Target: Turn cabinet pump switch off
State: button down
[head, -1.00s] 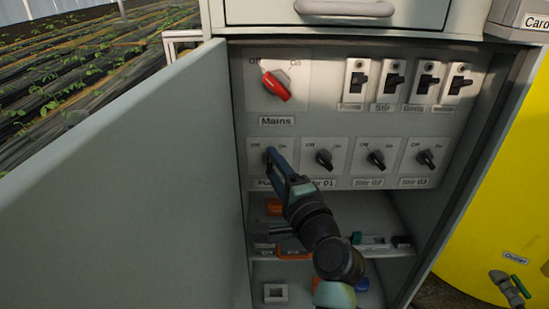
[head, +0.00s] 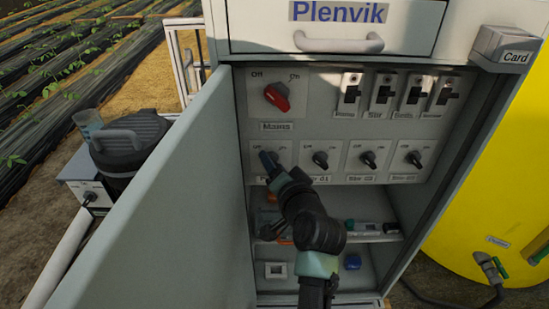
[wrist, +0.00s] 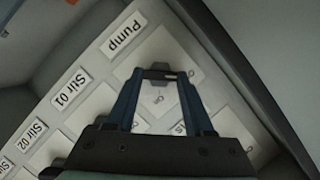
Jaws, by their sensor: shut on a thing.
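The pump switch is the leftmost of the lower row of rotary switches in the open cabinet. Its panel shows Off and On marks, and its label reads Pump (wrist: 125,38) in the wrist view. My gripper (head: 267,160) is at this switch in the head view and covers most of it, including most of its label. In the wrist view my gripper (wrist: 166,74) has its two blue fingers closed in around the switch, in front of the pale pump plate (wrist: 155,103). The knob is mostly hidden, so I cannot tell its setting.
The Stir 01 switch (head: 320,159) sits just right of the pump switch. The red Mains switch (head: 277,97) is above. Several black toggles (head: 383,91) are at upper right. The open cabinet door (head: 165,205) stands close on the left. A shelf with small items lies below.

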jog(key=shift+n, duration=0.3)
dwell(0.4)
jog(key=shift+c, duration=1.4)
grip_release()
jog(key=p+v, duration=0.3)
jog(key=v, duration=1)
jog(key=shift+a, duration=0.1)
